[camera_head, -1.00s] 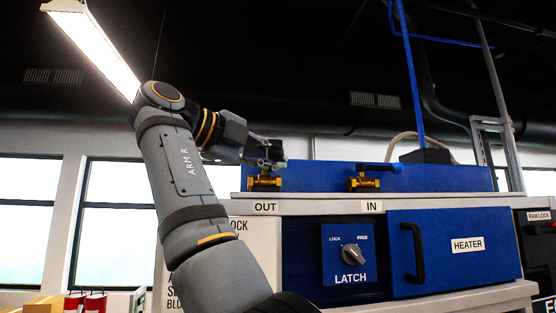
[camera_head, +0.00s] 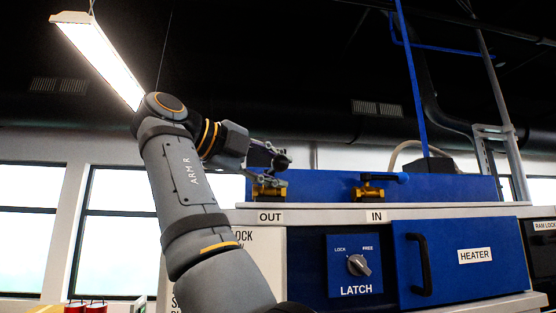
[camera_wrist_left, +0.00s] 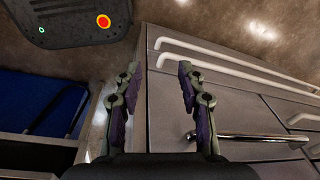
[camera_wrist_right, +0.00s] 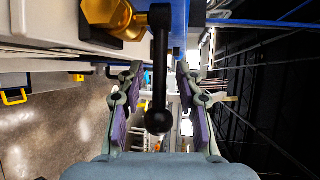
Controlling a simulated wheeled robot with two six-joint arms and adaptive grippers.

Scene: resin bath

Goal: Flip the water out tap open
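The water out tap (camera_head: 268,190) is a brass valve above the OUT label (camera_head: 270,216) on the blue and white bath. In the right wrist view its brass body (camera_wrist_right: 112,16) is at the top left. Its black lever (camera_wrist_right: 159,62) with a round knob (camera_wrist_right: 158,121) runs down the picture between my right fingers. My right gripper (camera_head: 268,160) is at this tap in the head view. In its wrist view the right gripper (camera_wrist_right: 159,72) is open, with a finger on each side of the lever and gaps visible. My left gripper (camera_wrist_left: 159,75) is open and empty.
The IN tap (camera_head: 368,189) with a blue handle stands to the right on the same ledge. Below are the latch knob (camera_head: 358,265) and the heater door (camera_head: 460,257). In the left wrist view, a cabinet with a metal handle (camera_wrist_left: 250,136) lies beyond the left fingers.

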